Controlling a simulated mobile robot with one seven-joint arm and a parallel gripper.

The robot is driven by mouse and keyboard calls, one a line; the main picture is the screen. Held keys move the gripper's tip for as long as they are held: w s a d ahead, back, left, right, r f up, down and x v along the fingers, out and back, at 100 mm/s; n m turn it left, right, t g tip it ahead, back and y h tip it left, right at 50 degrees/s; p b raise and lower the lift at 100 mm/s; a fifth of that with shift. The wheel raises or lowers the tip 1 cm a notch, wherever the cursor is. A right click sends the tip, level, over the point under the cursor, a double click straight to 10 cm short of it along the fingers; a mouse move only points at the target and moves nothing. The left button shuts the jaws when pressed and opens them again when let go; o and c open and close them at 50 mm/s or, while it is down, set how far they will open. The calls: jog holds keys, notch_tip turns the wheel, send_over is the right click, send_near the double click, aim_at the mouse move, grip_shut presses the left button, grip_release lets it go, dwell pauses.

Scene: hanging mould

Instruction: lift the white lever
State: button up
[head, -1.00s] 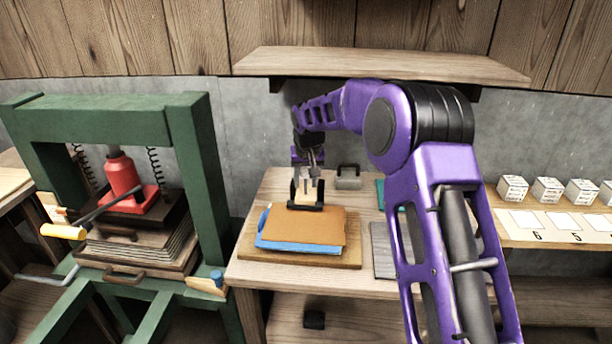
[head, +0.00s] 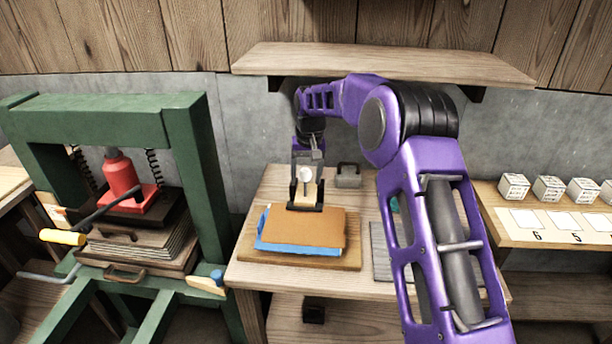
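I cannot pick out a thing that is clearly a white lever. The lightest lever-like part is a pale grey bent bar (head: 45,277) low on the left side of the green press (head: 110,118). My gripper (head: 306,190) points down over the brown and blue stack (head: 300,232) on the table, far to the right of that bar. Dark finger-like parts stand on both sides of a small pale block (head: 308,191). I cannot tell whether they touch or hold it. A round white part shows just above it.
The press holds a red jack (head: 121,174) with a yellow-ended handle (head: 62,237). A grey handled block (head: 348,176) stands behind the stack. A wooden shelf (head: 380,62) is above my arm. Small white boxes (head: 548,189) stand on the right bench.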

jog(key=shift+r, duration=0.5)
notch_tip(320, 180, up, 16)
jog(key=s+d, duration=0.1)
jog(key=s, duration=0.1)
jog(key=shift+r, duration=0.15)
jog(key=shift+d, duration=0.1)
